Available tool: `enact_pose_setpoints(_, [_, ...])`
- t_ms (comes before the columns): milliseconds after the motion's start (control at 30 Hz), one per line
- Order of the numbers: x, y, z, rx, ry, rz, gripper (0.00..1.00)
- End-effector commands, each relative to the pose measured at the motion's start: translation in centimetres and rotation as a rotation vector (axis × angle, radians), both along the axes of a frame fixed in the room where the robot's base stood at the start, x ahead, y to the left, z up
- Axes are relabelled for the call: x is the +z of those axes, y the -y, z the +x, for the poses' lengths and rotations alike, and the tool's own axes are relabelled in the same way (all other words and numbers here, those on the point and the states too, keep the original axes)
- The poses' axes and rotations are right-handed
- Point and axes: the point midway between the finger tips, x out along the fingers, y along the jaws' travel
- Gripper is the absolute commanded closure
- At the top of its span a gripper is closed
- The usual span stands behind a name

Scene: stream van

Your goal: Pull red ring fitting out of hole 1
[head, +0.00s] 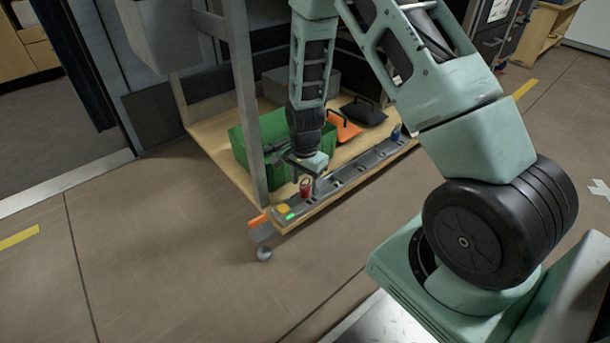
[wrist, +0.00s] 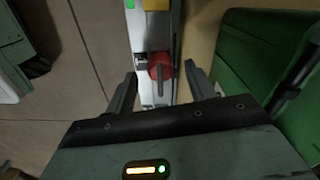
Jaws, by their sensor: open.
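The red ring fitting (head: 306,187) stands on the grey rail (head: 345,182) along the front edge of the wooden shelf, near the rail's left end. In the wrist view the red ring fitting (wrist: 161,68) sits on the rail between and just beyond my fingertips. My gripper (wrist: 165,84) is open, with one finger on each side of the rail and nothing held. In the head view my gripper (head: 305,170) points down at the fitting. The hole under the fitting is hidden.
A green crate (head: 242,150) stands on the shelf beside the gripper. A yellow block (head: 284,209) and a green light (head: 291,216) are at the rail's left end. A blue item (head: 396,132) is at its far right end. A shelf post (head: 248,100) rises close to the left.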

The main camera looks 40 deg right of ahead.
Motion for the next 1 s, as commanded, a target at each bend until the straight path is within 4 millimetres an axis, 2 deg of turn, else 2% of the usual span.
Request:
enact_pose_setpoints(33, [-1.3, 0.0, 0.0, 0.000, -0.001, 0.001, 0.46])
enact_pose_setpoints(200, [-2.6, 0.0, 0.0, 0.000, 0.000, 0.001, 0.46])
enact_pose_setpoints(567, [-2.8, 0.0, 0.0, 0.000, 0.000, 0.000, 0.46])
enact_pose_setpoints(600, [-2.8, 0.0, 0.0, 0.000, 0.000, 0.000, 0.49])
enact_pose_setpoints(767, [-2.8, 0.0, 0.0, 0.000, 0.000, 0.000, 0.93])
enact_pose_setpoints(833, [-2.8, 0.0, 0.0, 0.000, 0.000, 0.000, 0.96])
enact_pose_setpoints(867, [-2.8, 0.0, 0.0, 0.000, 0.000, 0.000, 0.80])
enact_pose_setpoints(933, [-2.8, 0.0, 0.0, 0.000, 0.000, 0.000, 0.99])
enact_pose_setpoints(1000, [-2.8, 0.0, 0.0, 0.000, 0.000, 0.000, 0.99])
